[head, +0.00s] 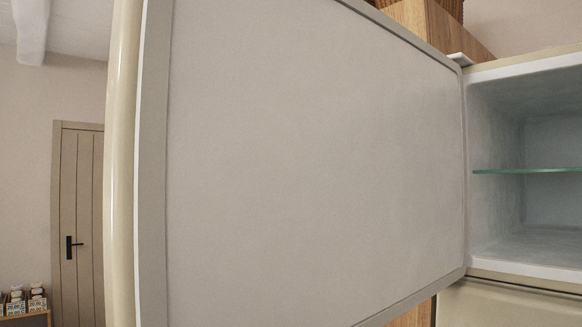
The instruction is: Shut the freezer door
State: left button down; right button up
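The freezer door (310,165) stands wide open and fills most of the head view. Its pale grey inner face is turned toward me, and its cream rounded edge (122,170) is at the left. It joins the freezer at its right side. The freezer compartment (525,215) is open at the right, with a glass shelf (530,171) across it and nothing on the parts that show. Neither of my grippers is in view.
A closed lower door or panel (505,305) is below the compartment. Wooden cabinetry (425,22) stands behind the freezer door. A room door (80,200) with a black handle is at the far left, near small items (25,298) on a low surface.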

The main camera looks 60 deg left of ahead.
aim_at(267, 162)
jog(key=j, duration=0.55)
jog(key=k+j, duration=0.15)
jog(key=j, duration=1)
jog(key=k+j+z, duration=0.1)
jog(key=j, duration=0.45)
jog(key=k+j+z, duration=0.3)
jog(key=k+z, duration=0.15)
jog(key=k, duration=0.15)
